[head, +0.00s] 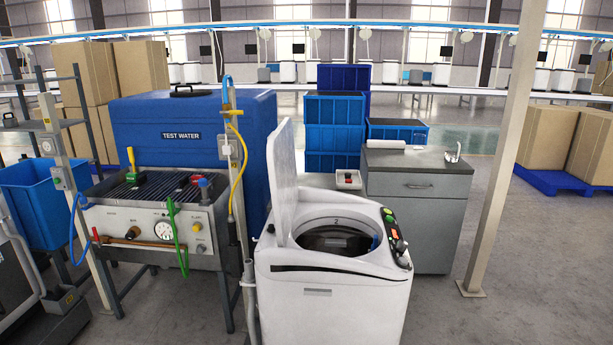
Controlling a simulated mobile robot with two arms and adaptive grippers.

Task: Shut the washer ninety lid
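A white top-loading washer (330,305) stands at the front centre. Its lid (283,180) is open, standing nearly upright on the left side of the top. The round drum opening (340,238) is uncovered and dark inside. A control panel (394,238) with green, red and orange parts runs along the right side of the top. Neither of my grippers shows in the head view.
A test bench (150,225) with hoses and a blue TEST WATER tank (190,125) stand left of the washer. A grey cabinet (420,215) is behind right. A pale post (505,150) rises at right. The floor (545,270) right of the washer is clear.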

